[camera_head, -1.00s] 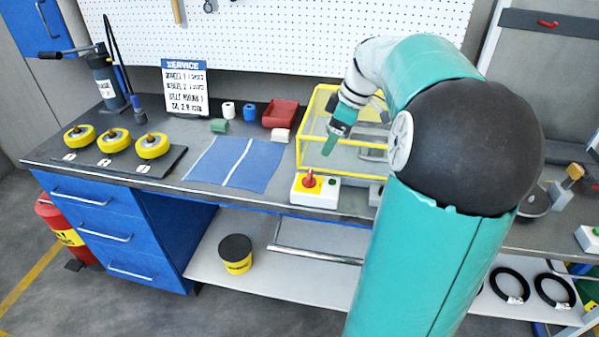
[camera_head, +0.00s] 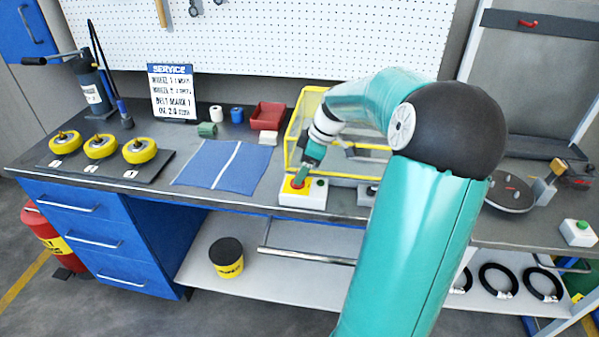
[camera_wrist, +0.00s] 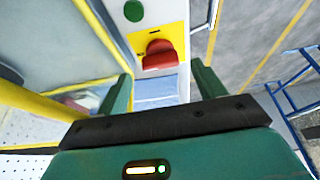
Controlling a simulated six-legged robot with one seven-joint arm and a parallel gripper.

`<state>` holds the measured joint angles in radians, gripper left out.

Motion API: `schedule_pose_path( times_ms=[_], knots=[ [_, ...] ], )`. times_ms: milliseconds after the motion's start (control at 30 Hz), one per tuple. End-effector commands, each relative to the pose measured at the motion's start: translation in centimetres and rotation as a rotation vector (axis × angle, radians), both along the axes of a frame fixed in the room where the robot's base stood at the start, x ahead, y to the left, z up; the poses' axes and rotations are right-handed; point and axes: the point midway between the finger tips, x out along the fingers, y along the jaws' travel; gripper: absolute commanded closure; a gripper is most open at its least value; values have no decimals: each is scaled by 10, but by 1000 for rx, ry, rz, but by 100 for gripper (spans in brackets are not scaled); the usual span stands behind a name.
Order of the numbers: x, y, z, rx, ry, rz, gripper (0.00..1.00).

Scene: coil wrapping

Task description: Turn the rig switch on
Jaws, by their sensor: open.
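A white switch box (camera_head: 308,201) stands at the bench's front edge, before the yellow-framed guard. It carries a red knob (camera_head: 297,184) on a yellow plate and a green button (camera_head: 320,183). My gripper (camera_head: 302,176) is low over the box, right by the red knob. In the wrist view my gripper (camera_wrist: 163,82) is open, its two green fingers apart with nothing between the tips. The red knob (camera_wrist: 160,54) lies just beyond them, roughly centred, with the green button (camera_wrist: 134,11) farther off. I cannot tell whether a finger touches the knob.
The yellow-framed clear guard (camera_head: 290,130) stands close behind the box. A grey box (camera_head: 366,194) sits just right of it, partly behind my arm. A blue mat (camera_head: 205,168) lies to the left. Another white button box (camera_head: 577,233) is at far right.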

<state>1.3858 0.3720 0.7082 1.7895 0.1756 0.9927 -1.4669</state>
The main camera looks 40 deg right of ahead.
Motion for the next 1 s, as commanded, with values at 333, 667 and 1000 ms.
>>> schedule_pose_path(
  times_ms=[333, 667, 1000],
  knots=[
    [9, 8, -25, 0, 0, 3, 31],
    [8, 7, -24, -1, 0, 2, 60],
    [8, 7, -24, -2, 1, -13, 76]
  ],
)
